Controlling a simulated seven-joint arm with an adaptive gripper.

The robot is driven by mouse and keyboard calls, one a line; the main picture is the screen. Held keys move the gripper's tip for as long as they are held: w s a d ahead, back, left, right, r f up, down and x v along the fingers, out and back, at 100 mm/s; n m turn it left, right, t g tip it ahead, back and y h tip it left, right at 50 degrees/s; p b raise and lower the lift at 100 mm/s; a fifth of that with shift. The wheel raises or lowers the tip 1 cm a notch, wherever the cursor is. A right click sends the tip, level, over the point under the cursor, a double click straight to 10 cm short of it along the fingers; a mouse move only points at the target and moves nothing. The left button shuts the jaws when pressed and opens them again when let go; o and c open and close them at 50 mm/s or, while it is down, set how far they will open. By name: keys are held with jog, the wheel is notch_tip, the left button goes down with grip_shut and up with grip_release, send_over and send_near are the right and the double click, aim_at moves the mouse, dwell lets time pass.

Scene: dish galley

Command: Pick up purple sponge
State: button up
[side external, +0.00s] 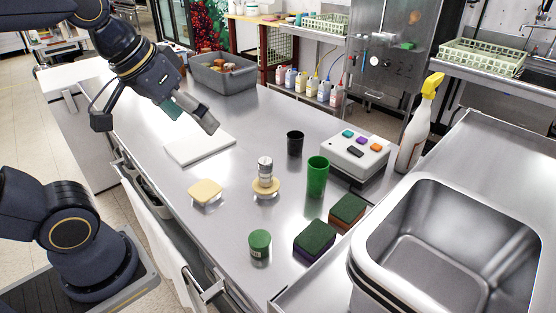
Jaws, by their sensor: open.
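The purple sponge (315,241) lies on the steel counter near its front right, with a dark green top face and a purple side showing. A similar sponge with an orange-brown side (348,211) lies just behind it to the right. My gripper (191,115) is open and appears empty. It is above the counter at the upper left, over or near the white board, well away from the purple sponge.
A green jar (259,243) stands left of the purple sponge, and a green cup (317,176) behind it. The sink (372,268) is at right.

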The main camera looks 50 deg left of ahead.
jog(key=w+d+g, duration=0.2)
jog(key=w+d, duration=0.3)
jog(key=w, duration=0.5)
jog(key=m+g, duration=0.1)
jog(key=g, duration=0.3)
send_over(316, 235)
notch_tip(316, 235, down, 15)
notch_tip(316, 235, down, 10)
jog(key=shift+s+d+r, duration=0.1)
jog(key=shift+r, duration=0.15)
jog(key=shift+f, duration=3.05)
jog(key=c, duration=0.8)
